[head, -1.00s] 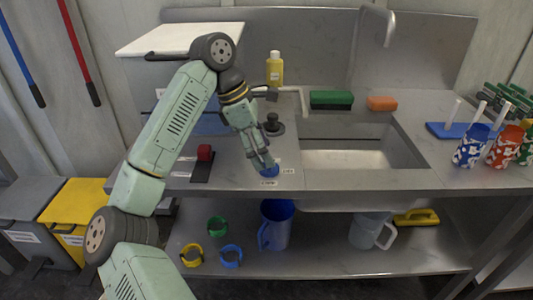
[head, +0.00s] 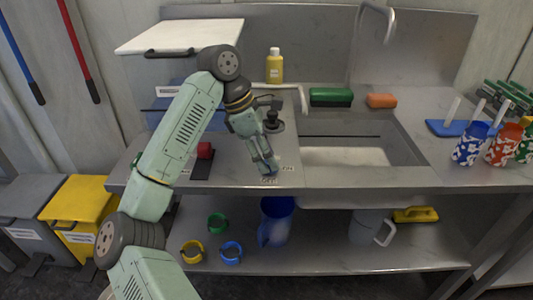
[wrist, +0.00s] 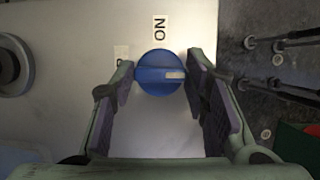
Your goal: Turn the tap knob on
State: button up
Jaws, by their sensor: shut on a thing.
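The tap knob (wrist: 158,82) is a round blue dial with a raised bar and a white pointer mark. It lies flat on the steel counter front, and in the wrist view its mark points right. An ON label (wrist: 159,28) is above it in that view; a second label (wrist: 121,55) at upper left is partly covered by a finger. My gripper (wrist: 159,78) has one finger on each side of the knob and is shut on it. In the head view my gripper (head: 269,171) reaches down at the counter's front edge and hides most of the knob.
A sink basin (head: 357,157) with a tall faucet (head: 378,10) is to the right. A black round fixture (head: 272,122) stands behind my gripper. A yellow bottle (head: 274,68) stands at the back.

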jog(key=c, duration=0.4)
jog(key=shift+f+b, duration=0.1)
jog(key=shift+b, duration=0.3)
jog(key=n+t+b, duration=0.1)
jog(key=n+b, duration=0.2)
jog(key=shift+s+f, duration=0.1)
jog(key=shift+f, duration=0.05)
jog(key=n+t+b, duration=0.1)
jog(key=n+b, duration=0.1)
jog(key=n+t+y+b, duration=0.1)
jog(key=n+b, duration=0.2)
jog(key=shift+s, duration=0.1)
jog(key=n+y+b, duration=0.1)
jog(key=n+b, duration=0.1)
jog(key=n, duration=0.1)
jog(key=n+t+b, duration=0.1)
jog(key=n+b, duration=0.1)
jog(key=shift+s+d+n+y, duration=0.1)
jog(key=shift+d+n+y, duration=0.05)
jog(key=shift+n+y, duration=0.25)
jog(key=shift+d+r+n+y+b, duration=0.15)
jog(key=shift+n+y+b, duration=0.65)
jog(key=shift+n+b, duration=0.85)
jog(key=shift+r+n+p, duration=0.1)
jog(key=shift+n+p, duration=0.2)
jog(key=shift+n, duration=0.25)
